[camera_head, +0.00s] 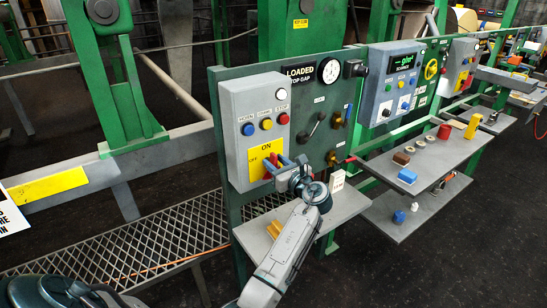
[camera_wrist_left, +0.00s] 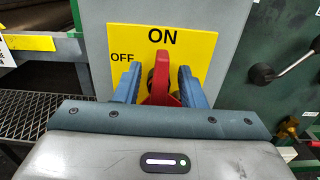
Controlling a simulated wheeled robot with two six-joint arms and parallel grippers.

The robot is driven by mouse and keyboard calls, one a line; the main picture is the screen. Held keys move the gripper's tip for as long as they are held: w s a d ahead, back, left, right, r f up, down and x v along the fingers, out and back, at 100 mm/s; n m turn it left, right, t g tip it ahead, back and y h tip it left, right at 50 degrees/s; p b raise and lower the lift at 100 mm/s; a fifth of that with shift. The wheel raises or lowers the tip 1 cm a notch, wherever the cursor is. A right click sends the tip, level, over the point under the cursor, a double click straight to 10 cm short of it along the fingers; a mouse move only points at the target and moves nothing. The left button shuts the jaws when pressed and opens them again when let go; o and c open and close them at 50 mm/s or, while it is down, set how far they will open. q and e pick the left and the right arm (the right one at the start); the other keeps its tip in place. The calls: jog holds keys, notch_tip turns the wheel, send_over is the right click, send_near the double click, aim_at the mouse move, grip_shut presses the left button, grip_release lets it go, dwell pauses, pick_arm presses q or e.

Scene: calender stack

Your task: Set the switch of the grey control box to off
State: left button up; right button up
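The grey control box (camera_head: 240,110) hangs on a dark green panel and carries a yellow ON/OFF plate (camera_head: 257,154). In the left wrist view, the red switch handle (camera_wrist_left: 160,82) points up under the word ON on that plate (camera_wrist_left: 200,45), with OFF to its left. My left gripper (camera_head: 280,165) is at the plate. Its blue fingers (camera_wrist_left: 158,88) stand open on either side of the red handle, with narrow gaps beside it. The handle's lower part is hidden behind my gripper body. My right gripper is not in view.
Blue, yellow and red buttons (camera_head: 266,124) sit above the plate. A black lever (camera_head: 315,124) is on the panel to the right. A small shelf (camera_head: 345,205) is below the panel, and a blue-grey control box (camera_head: 395,85) stands farther right.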

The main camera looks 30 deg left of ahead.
pick_arm(q)
jog(key=shift+w+a, duration=0.3)
jog(key=shift+a, duration=0.25)
grip_shut()
